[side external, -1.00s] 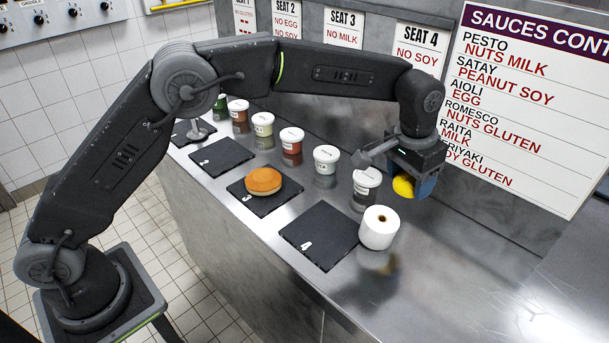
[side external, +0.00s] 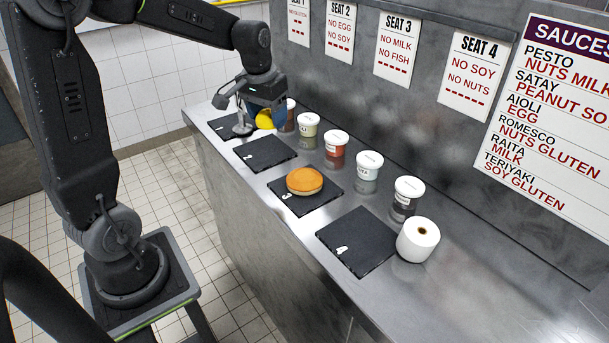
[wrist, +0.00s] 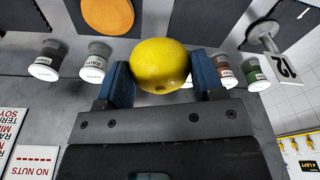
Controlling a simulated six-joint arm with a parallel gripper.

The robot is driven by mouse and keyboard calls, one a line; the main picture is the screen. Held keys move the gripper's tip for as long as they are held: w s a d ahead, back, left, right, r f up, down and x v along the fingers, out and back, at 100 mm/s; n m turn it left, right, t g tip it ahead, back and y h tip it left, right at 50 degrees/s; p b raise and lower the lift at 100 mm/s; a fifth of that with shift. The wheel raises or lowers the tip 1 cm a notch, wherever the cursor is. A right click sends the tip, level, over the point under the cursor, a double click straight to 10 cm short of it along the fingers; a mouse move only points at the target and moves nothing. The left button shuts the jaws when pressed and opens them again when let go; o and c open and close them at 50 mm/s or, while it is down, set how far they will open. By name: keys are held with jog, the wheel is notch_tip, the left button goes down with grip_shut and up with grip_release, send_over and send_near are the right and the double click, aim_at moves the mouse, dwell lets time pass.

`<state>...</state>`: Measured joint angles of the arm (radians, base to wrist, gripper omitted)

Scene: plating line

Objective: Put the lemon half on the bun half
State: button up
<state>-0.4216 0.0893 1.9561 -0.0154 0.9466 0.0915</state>
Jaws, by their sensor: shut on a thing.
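The lemon half (side external: 265,119) is yellow and rounded and is held in my gripper (side external: 268,110). In the wrist view my blue fingers (wrist: 163,76) press its two sides, and the lemon half (wrist: 160,62) shows its rounded yellow skin; no cut face is visible. The bun half (side external: 305,181) is orange-brown and lies on the slate marked 3 (side external: 326,200). It also shows at the top of the wrist view (wrist: 108,15). My gripper is above the far-left counter, near the first slates, well left of the bun half and apart from it.
Lidded sauce tubs (side external: 335,148) stand in a row behind the slates. A metal number stand (side external: 242,128) is close beside my gripper. A white paper roll (side external: 418,240) stands right of the slate marked 4 (side external: 358,240). The slate marked 2 (side external: 265,153) is bare.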

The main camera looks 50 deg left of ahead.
jog(key=shift+s+a+f+n, duration=0.15)
jog(key=shift+s+a, duration=0.2)
jog(key=shift+s, duration=0.25)
jog(key=shift+s+a+f+n, duration=0.15)
jog(key=shift+s+a, duration=0.15)
jog(key=shift+s, duration=0.3)
send_over(305, 175)
jog(key=f, duration=0.7)
jog(key=shift+s, duration=0.2)
jog(key=shift+f, duration=1.9)
jog(key=shift+f, duration=0.1)
jog(key=o, duration=0.9)
jog(key=shift+o, duration=0.2)
